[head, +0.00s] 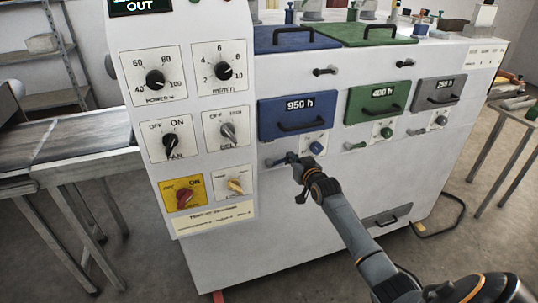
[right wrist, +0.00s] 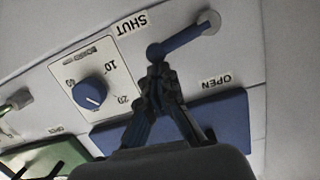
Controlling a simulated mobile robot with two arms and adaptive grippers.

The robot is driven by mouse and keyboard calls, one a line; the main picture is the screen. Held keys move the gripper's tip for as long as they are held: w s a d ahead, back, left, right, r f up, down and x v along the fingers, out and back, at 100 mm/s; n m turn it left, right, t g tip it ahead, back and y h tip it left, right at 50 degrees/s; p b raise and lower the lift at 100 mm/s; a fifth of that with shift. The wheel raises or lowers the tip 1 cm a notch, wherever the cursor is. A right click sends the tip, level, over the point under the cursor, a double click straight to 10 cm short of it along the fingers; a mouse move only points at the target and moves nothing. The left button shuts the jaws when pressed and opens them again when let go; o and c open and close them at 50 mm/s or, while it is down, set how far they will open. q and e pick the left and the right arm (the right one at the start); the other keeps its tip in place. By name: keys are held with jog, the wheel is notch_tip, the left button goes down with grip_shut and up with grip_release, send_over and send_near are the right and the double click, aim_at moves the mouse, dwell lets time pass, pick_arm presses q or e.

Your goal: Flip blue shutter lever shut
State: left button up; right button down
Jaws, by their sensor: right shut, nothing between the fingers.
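The blue shutter lever (right wrist: 182,40) is on the white machine front, below the blue 950 h panel (head: 298,115). In the right wrist view its pivot is at the upper right and its ball knob points down-left, between the SHUT label (right wrist: 132,22) and the OPEN label (right wrist: 217,82). The lever also shows in the head view (head: 279,160), small, left of my gripper. My right gripper (right wrist: 157,75) is shut and empty, its tips right at the knob; I cannot tell whether they touch. It also shows in the head view (head: 300,170). My left gripper is out of view.
A blue dial (right wrist: 90,94) sits beside the lever. Green (head: 376,102) and grey (head: 437,91) panels with similar levers are to the right. A control panel with knobs (head: 196,120) stands at the left. The floor in front is open.

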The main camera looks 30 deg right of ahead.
jog(key=shift+d+f, duration=0.2)
jog(key=shift+f, duration=0.3)
jog(key=shift+s, duration=0.1)
dwell(0.4)
